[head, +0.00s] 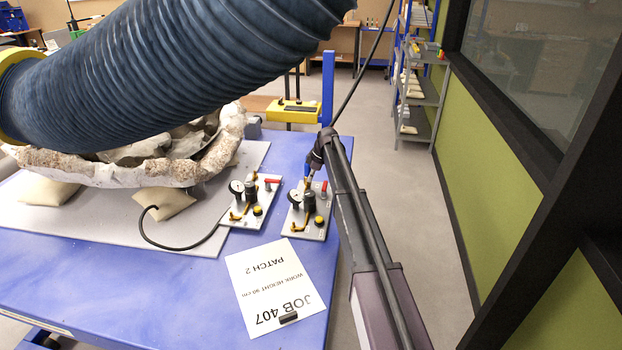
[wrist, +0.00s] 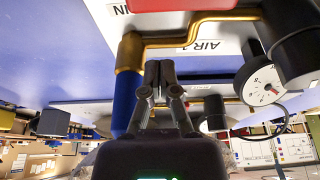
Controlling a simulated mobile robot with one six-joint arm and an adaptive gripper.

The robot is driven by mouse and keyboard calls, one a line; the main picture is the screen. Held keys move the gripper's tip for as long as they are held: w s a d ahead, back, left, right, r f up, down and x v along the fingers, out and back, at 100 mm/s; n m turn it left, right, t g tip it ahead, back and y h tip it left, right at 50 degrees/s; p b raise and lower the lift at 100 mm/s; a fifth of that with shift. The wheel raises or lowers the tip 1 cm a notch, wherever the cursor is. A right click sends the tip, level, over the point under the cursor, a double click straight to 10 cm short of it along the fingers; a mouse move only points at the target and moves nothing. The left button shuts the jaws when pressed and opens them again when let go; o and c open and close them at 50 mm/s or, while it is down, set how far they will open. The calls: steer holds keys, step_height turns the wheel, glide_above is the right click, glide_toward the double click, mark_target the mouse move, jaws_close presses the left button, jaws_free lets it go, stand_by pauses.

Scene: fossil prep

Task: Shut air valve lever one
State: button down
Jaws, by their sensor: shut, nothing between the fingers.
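My gripper (head: 310,178) is shut and empty over the right valve board (head: 298,229), at the table's right edge. In the wrist view, the shut fingers (wrist: 160,72) point at the board, beside a blue-sleeved lever (wrist: 127,100) on a brass fitting. The lever stands out from the board, just left of the fingers; whether they touch is unclear. A label reading AIR 1 (wrist: 203,46) lies by the brass pipe (wrist: 190,30). In the head view, the blue lever (head: 306,170) shows beside my gripper, partly hidden. Its exact angle is hard to tell.
A second valve board (head: 237,217) stands left, with a red handle (head: 272,181) and a black hose. A red handle (head: 324,187) is also on the right board. A large blue duct (head: 180,70) hangs overhead. A paper sheet (head: 270,270) lies in front. Floor is clear at right.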

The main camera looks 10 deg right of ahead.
mark_target(325, 189)
steer(key=shift+a+f, duration=0.15)
steer(key=shift+f, duration=0.4)
steer(key=shift+s+d+r, duration=0.1)
steer(key=shift+s+d, duration=0.1)
steer(key=shift+d, duration=0.45)
steer(key=shift+s+d+r, duration=0.1)
steer(key=shift+s+d, duration=0.1)
steer(key=shift+d, duration=0.45)
steer(key=shift+s+d, duration=0.2)
steer(key=shift+d, duration=0.45)
steer(key=shift+a, duration=0.1)
steer(key=shift+d, duration=0.35)
